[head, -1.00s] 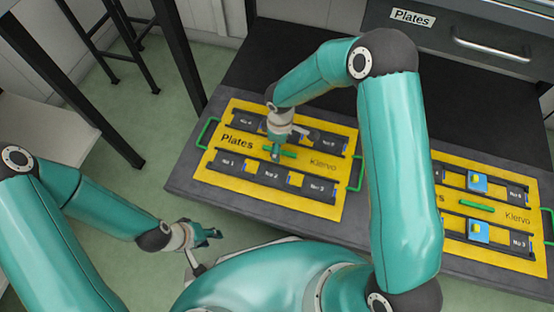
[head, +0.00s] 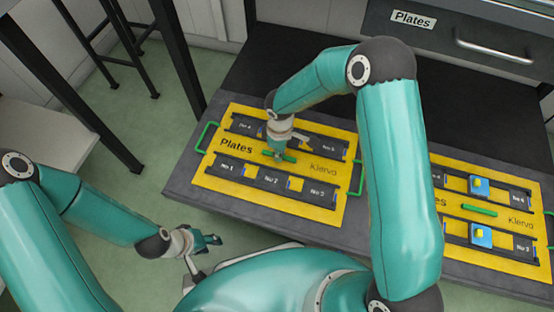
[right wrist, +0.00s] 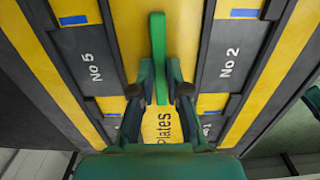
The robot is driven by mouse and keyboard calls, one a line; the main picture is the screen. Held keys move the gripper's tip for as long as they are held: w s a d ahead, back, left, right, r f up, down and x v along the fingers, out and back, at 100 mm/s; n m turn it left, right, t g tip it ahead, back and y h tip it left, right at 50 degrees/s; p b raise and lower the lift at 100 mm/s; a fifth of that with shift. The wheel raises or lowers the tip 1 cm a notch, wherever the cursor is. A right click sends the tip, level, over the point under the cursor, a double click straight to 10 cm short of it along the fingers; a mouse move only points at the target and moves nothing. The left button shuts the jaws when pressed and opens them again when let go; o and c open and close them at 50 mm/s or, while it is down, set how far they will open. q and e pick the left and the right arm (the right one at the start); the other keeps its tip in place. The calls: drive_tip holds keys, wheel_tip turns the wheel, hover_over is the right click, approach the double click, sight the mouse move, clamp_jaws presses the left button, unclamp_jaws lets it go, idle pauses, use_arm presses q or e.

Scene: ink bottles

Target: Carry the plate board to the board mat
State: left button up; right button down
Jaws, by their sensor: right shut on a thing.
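The yellow plate board (head: 210,175) lies flat on the dark table, with dark numbered strips, the word "Plates" and green side handles. My right gripper (head: 278,153) is over its middle. In the right wrist view, its fingers (right wrist: 160,95) are closed on both sides of the board's green centre bar (right wrist: 158,45). My left gripper (head: 208,241) hangs in front of the table, apart from the board; its finger gap is too small to tell. I cannot make out which surface is the board mat.
A second yellow board (head: 510,203) with blue pieces (head: 480,235) and a green bar (head: 480,210) lies at the right, partly hidden by my right arm. A drawer (head: 470,40) labelled "Plates" is behind. A dark table leg (head: 190,60) stands at the left.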

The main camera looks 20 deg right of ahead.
drive_tip(key=shift+r, duration=0.2)
drive_tip(key=shift+w+r+p, duration=0.1)
drive_tip(key=shift+r+p, duration=2.15)
drive_tip(key=shift+r, duration=0.55)
